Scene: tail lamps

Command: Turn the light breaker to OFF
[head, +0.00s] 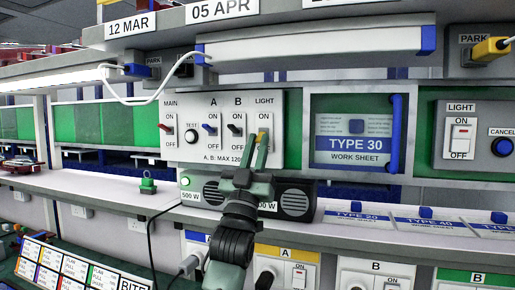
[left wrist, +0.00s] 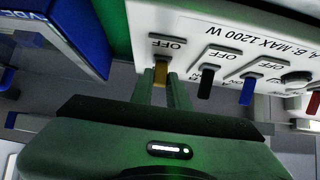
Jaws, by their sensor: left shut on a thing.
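The white breaker panel (head: 184,148) stands on the shelf in the head view. It has MAIN, TEST, A, B and LIGHT controls. The light breaker's yellow lever (left wrist: 160,74) sits between my left gripper's fingertips (left wrist: 160,92) in the left wrist view. My left gripper (head: 261,148) reaches up to the LIGHT column in the head view and is shut on that lever. The ON label above it (head: 265,115) shows; the OFF label is hidden there but shows in the wrist view. The lever's exact position is hard to tell. My right gripper is not in view.
The black B lever (left wrist: 206,82) and blue A lever (left wrist: 247,90) are close beside my left gripper. A grey speaker box (head: 296,199) stands below the panel. A blue-handled work sheet door (head: 395,135) is to the right. A lamp rail (head: 315,47) hangs above.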

